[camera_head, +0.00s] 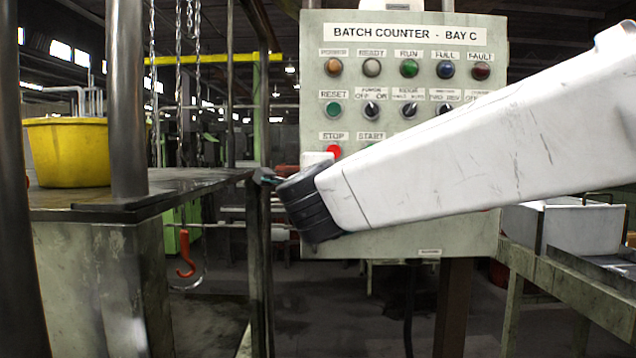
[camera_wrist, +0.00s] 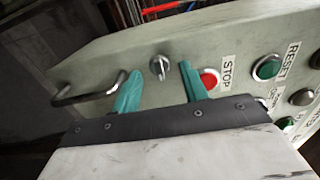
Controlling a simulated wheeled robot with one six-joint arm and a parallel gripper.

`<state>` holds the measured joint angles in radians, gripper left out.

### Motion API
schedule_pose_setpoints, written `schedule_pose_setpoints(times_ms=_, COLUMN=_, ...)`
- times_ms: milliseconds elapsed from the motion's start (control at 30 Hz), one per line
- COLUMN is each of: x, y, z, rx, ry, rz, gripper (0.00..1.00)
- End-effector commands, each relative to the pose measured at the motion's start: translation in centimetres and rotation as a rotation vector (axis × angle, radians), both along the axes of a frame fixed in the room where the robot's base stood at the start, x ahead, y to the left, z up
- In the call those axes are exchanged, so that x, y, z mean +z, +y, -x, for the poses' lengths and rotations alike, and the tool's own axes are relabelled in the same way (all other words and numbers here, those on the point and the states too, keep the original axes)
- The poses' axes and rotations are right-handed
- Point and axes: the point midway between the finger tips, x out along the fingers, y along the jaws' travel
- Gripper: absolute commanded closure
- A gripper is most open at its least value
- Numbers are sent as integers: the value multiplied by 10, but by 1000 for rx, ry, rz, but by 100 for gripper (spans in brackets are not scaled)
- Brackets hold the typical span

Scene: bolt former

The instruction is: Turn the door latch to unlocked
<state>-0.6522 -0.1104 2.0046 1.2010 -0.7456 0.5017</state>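The door latch (camera_wrist: 160,67) is a small silver-grey turn knob on the pale green panel face in the wrist view. It lies between a metal pull handle (camera_wrist: 88,90) and the red STOP button (camera_wrist: 209,79). My gripper (camera_wrist: 159,76) is open, with its two teal fingers apart and nothing held. In the picture, the fingertips lie either side of the latch; whether they touch it or stand off cannot be told. In the head view, my arm's wrist covers the panel's lower left, and the latch and handle are hidden.
The batch counter panel (camera_head: 400,30) carries lamps, switches and buttons close to my arm. To the left, a dark workbench (camera_head: 170,188) holds a yellow bin (camera_head: 68,150). A red hook (camera_head: 186,255) hangs below it. A metal bin (camera_head: 585,228) stands at the right.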

Motion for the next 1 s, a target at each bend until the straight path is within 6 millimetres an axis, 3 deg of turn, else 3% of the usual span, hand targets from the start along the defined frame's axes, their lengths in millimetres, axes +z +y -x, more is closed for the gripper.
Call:
schedule_pose_setpoints(times_ms=267, x=1, y=0, z=5, rx=1, ry=-1, rz=0, gripper=56)
schedule_pose_setpoints(times_ms=700, x=1, y=3, z=71, rx=2, ry=-1, rz=-1, gripper=56)
schedule_pose_setpoints(times_ms=1000, x=0, y=3, z=78, rx=0, ry=0, rz=1, gripper=56)
